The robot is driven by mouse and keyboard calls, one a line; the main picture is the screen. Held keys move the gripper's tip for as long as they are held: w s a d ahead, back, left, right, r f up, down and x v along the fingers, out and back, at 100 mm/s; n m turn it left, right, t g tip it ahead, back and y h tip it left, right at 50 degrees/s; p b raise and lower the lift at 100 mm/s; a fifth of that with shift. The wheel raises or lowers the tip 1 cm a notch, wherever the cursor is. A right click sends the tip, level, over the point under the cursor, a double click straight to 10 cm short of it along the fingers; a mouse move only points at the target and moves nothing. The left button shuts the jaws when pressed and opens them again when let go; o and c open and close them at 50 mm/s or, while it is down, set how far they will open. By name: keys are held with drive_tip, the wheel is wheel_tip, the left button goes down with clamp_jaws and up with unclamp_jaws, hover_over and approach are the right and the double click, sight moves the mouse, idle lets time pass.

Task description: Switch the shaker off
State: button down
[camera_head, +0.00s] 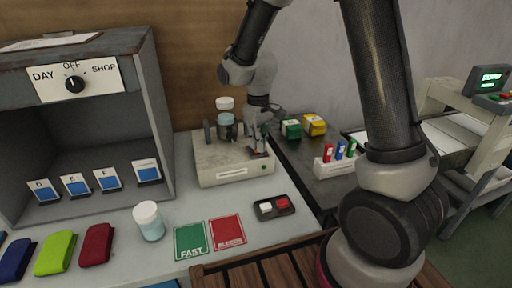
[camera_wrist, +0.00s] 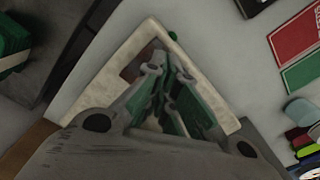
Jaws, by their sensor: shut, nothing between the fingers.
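The shaker (camera_head: 232,172) is a low beige box on the grey bench, with a label and a small green light on its front face. A clear bottle with a white cap (camera_head: 225,103) and pale blue contents stands upright on it. My gripper (camera_head: 260,150) is shut and empty, pointing down at the shaker's front right corner. In the wrist view the fingertips (camera_wrist: 160,58) are over the shaker's top (camera_wrist: 100,75), by a dark reddish patch (camera_wrist: 131,71), perhaps the switch. The fingers partly hide it. I cannot tell whether they touch it.
A grey cabinet (camera_head: 160,120) stands left. Green and yellow blocks (camera_head: 314,125) are right.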

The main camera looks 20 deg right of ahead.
drive_tip(key=shift+r, duration=3.45)
drive_tip(key=s+d+r+m+t, duration=0.2)
drive_tip(key=s+d+r, duration=0.4)
drive_tip(key=s, duration=0.5)
drive_tip(key=s+d+r+m+t, duration=0.2)
drive_tip(key=s+d+r+m, duration=0.2)
drive_tip(key=s+d+r, duration=0.3)
drive_tip(key=s+d, duration=0.2)
drive_tip(key=s, duration=0.3)
drive_tip(key=shift+r, duration=0.1)
